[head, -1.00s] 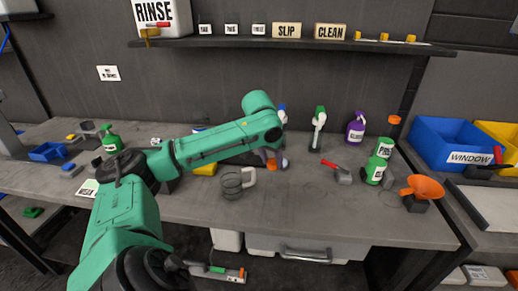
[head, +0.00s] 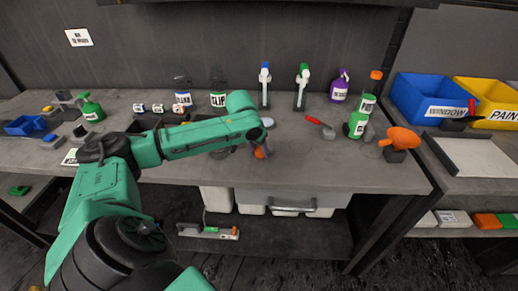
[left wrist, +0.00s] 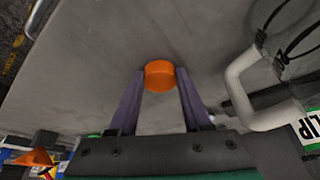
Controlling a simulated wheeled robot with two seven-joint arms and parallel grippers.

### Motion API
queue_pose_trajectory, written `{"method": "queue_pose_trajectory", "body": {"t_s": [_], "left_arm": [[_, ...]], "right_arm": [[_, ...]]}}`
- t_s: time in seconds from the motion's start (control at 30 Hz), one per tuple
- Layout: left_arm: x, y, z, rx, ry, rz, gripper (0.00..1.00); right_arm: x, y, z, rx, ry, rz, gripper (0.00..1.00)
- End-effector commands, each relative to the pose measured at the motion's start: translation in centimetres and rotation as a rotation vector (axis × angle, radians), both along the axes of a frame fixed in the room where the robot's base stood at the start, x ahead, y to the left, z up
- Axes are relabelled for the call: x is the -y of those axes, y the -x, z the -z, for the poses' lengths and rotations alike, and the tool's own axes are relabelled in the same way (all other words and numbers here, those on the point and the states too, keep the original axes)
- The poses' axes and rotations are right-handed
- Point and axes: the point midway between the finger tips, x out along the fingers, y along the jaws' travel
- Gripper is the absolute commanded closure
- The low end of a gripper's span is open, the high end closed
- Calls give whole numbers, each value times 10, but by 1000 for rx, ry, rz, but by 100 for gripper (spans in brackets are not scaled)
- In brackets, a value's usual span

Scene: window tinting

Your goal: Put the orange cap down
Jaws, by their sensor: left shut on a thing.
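The orange cap (left wrist: 160,75) is a short round piece held between the two fingertips of my left gripper (left wrist: 160,80) in the left wrist view. In the head view the cap (head: 261,152) shows as a small orange patch below the end of my green left arm, over the front part of the grey bench (head: 310,172). The left gripper is shut on the cap. I cannot tell whether the cap touches the bench top. My right gripper is not in view.
A jar labelled SLIP (head: 217,100) stands behind my arm. The bench front right of the cap is clear.

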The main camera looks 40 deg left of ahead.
Motion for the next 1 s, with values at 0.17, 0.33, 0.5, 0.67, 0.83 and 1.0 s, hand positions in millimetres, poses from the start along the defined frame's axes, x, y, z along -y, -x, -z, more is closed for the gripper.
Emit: {"method": "queue_pose_trajectory", "body": {"t_s": [0.17,0.33,0.5,0.67,0.83,1.0], "left_arm": [[0,0,2,0,0,0,21],[0,0,2,0,0,0,21],[0,1,-3,1,-1,0,21],[0,12,-31,1,-5,0,21],[2,29,-76,4,-4,-2,21],[4,41,-106,1,-2,-2,21]], "right_arm": [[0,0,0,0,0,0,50],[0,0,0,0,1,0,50],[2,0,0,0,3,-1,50],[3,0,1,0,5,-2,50],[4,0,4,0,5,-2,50],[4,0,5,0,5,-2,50]]}}
